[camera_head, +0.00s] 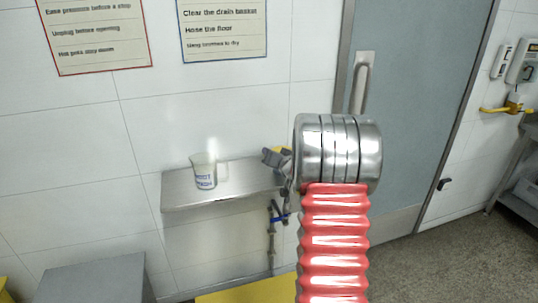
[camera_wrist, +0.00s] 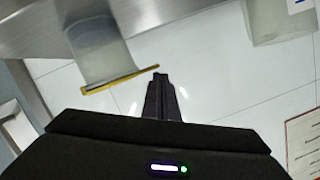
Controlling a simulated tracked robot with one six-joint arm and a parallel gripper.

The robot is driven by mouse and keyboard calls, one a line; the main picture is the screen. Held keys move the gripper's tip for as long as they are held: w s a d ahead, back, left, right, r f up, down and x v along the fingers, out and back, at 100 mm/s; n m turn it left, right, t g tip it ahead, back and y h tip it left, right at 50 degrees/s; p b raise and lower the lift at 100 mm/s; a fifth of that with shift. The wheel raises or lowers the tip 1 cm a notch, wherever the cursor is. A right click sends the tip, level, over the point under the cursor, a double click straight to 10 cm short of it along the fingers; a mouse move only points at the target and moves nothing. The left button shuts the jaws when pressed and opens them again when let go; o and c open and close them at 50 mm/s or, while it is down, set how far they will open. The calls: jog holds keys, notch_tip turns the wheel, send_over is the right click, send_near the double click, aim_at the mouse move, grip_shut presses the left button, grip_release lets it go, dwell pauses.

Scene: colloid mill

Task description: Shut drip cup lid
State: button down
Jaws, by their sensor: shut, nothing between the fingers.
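The grey drip cup (camera_wrist: 98,48) stands by the metal shelf in the wrist view, which looks turned over. A thin yellow strip (camera_wrist: 120,80), apparently its lid or rim, runs across the cup's end. A small yellow patch (camera_head: 281,150), probably the same part, shows beside my arm in the head view. I cannot tell the lid's angle. My gripper (camera_wrist: 158,76) is shut and empty, its tips close to the strip's right end; contact is unclear. In the head view, my arm hides most of the cup.
A white measuring jug (camera_head: 203,172) stands on the metal shelf (camera_head: 235,190), left of my arm; it also shows in the wrist view (camera_wrist: 280,22). A pipe with a blue valve handle (camera_head: 278,217) is below the shelf. A grey door (camera_head: 415,100) is at the right.

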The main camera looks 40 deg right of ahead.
jog(key=s+a+r, duration=0.3)
jog(key=s+r, duration=0.2)
jog(key=s, duration=0.4)
jog(key=shift+a+r, duration=0.25)
jog(key=shift+r, duration=0.15)
dwell(0.5)
